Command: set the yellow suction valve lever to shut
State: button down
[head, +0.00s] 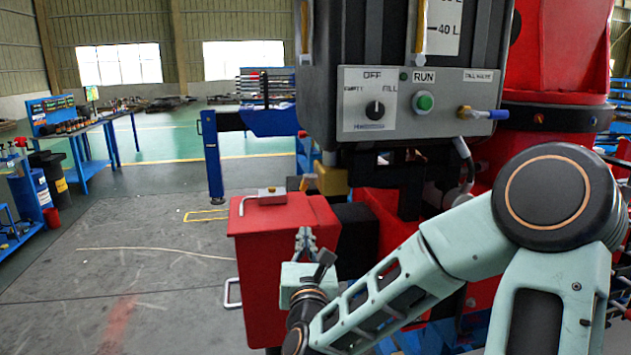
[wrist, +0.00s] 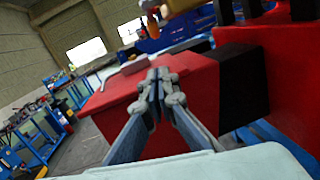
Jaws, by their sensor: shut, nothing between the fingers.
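A brass-yellow valve body (head: 331,179) sits below the grey control box, just behind the red box. I cannot tell the lever's set position. My gripper (head: 305,236) is shut and empty in front of the red box, below the lever and apart from it. Its closed fingertips (wrist: 158,76) also show in the wrist view.
The red box (head: 270,270) with a grey handle on its lid stands close behind my gripper. The grey control box (head: 440,150) above carries a knob, a green button and a blue-handled valve (head: 485,114). Open floor (head: 130,250) lies to the left.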

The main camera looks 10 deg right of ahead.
jog(key=p, duration=0.1)
send_near(302, 191)
notch_tip(302, 191, down, 2)
jog(key=w, duration=0.2)
jog(key=shift+w+d+r+p, duration=0.3)
jog(key=shift+w+r+p, duration=0.05)
jog(key=shift+w+r, duration=0.45)
jog(key=shift+w+d+r+p, duration=0.3)
jog(key=shift+w+r+p, duration=0.05)
jog(key=shift+w+r, duration=0.4)
jog(key=shift+a+f+b, duration=0.15)
jog(key=shift+f+b, duration=0.05)
jog(key=shift+b, duration=0.5)
